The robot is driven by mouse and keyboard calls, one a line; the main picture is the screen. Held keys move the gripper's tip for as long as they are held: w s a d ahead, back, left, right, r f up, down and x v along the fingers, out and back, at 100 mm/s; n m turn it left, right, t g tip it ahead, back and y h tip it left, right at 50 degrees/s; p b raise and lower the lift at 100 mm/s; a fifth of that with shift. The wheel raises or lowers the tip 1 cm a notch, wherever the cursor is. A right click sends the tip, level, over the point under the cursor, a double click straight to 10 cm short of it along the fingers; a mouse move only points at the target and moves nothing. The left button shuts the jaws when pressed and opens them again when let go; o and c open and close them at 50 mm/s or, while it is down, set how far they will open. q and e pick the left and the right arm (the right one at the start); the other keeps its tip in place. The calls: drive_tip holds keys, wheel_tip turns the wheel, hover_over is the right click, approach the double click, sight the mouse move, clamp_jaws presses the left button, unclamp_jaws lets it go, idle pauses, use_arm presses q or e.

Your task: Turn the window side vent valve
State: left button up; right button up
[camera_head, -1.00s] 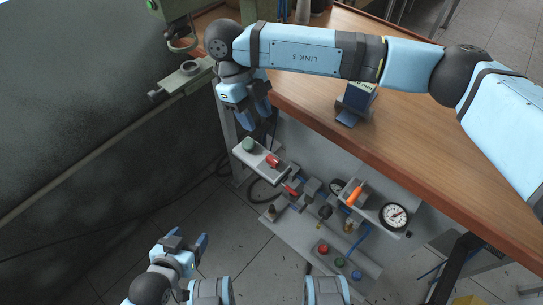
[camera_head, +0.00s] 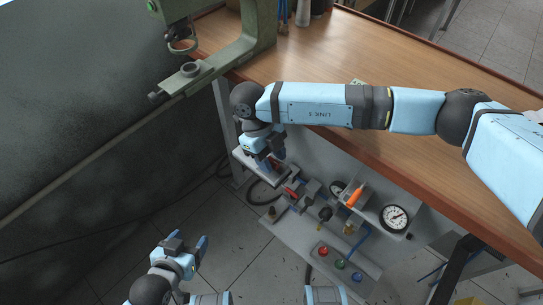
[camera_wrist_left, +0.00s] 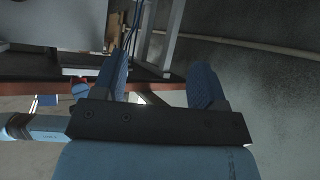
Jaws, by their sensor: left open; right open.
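The pneumatic panel (camera_head: 300,242) below the bench carries several valves and fittings. A red handle (camera_head: 291,191) shows right of my right gripper, and an orange handle (camera_head: 356,196) stands tilted farther right. I cannot tell which part is the window side vent valve. My right gripper (camera_head: 270,163) is open, pointing down over the white shelf (camera_head: 238,153) at the panel's left end. It hides most of what sits on that shelf; contact cannot be told. My left gripper (camera_head: 190,243) is open and empty at the lower left, clear of the panel; its fingers also show in the left wrist view (camera_wrist_left: 163,85).
A round gauge (camera_head: 394,218) is at the panel's right. Red, green and blue buttons (camera_head: 340,263) sit at its front. The wooden bench (camera_head: 420,140) overhangs behind, under my right arm. A green machine (camera_head: 240,55) stands at the bench's left end. The floor at left is free.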

clamp_jaws()
use_arm(q)
drive_tip(key=shift+f, duration=0.1)
